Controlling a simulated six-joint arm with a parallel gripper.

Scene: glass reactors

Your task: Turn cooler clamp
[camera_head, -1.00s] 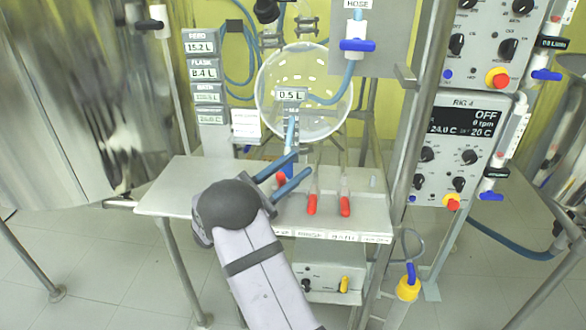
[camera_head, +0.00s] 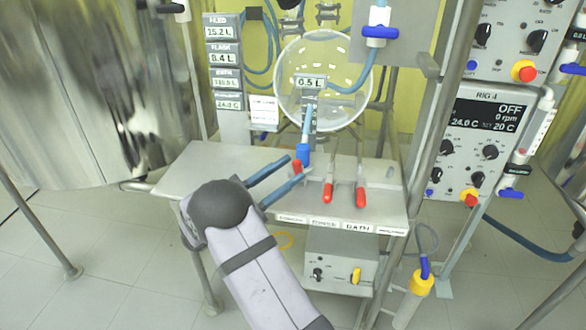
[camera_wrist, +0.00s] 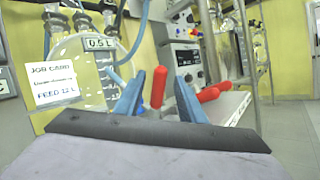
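Red-handled clamps stand on the metal shelf (camera_head: 225,165). The left red handle (camera_head: 297,166) is just beyond my fingertips; two more red handles, the middle one (camera_head: 328,192) and the right one (camera_head: 361,197), stand to the right. In the wrist view, one red handle (camera_wrist: 158,88) shows upright between the open fingers (camera_wrist: 158,98), with no visible contact. The other handles (camera_wrist: 208,94) lie right of the right finger.
A round glass vessel (camera_head: 350,75) hangs behind the shelf, with a blue-ended tube (camera_head: 304,152) below it. A metal post (camera_head: 432,150) and control panels (camera_head: 490,125) stand on the right. A large steel tank (camera_head: 90,90) is at left. The left shelf top is clear.

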